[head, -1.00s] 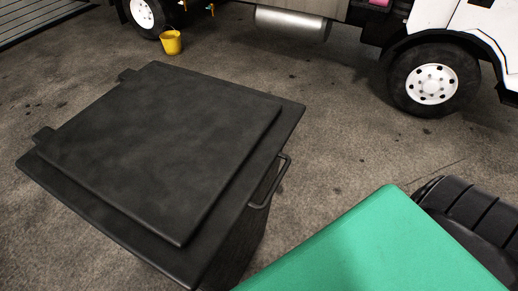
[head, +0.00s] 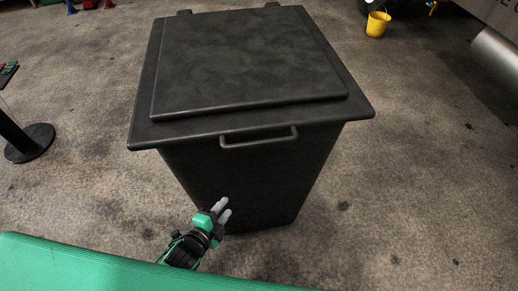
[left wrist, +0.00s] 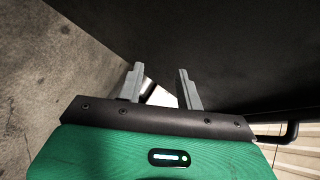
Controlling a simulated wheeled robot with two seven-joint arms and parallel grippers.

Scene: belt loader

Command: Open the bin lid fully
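The black bin (head: 255,180) stands in front of me in the head view, its lid (head: 245,65) lying flat and closed on top. A bar handle (head: 259,138) sticks out from the front just under the lid edge. The hinge tabs are at the far edge. My left gripper (head: 224,208) is in front of the bin's lower front face, below and left of the handle, with its fingers apart and empty. In the left wrist view the open fingers (left wrist: 161,86) show beside the dark bin wall (left wrist: 230,50); part of a dark bar shows at the right edge. My right gripper is not seen.
A yellow bucket (head: 377,24) stands on the floor at the back right, near a vehicle. A black post with a round base (head: 30,143) stands at the left. The floor right of the bin is clear.

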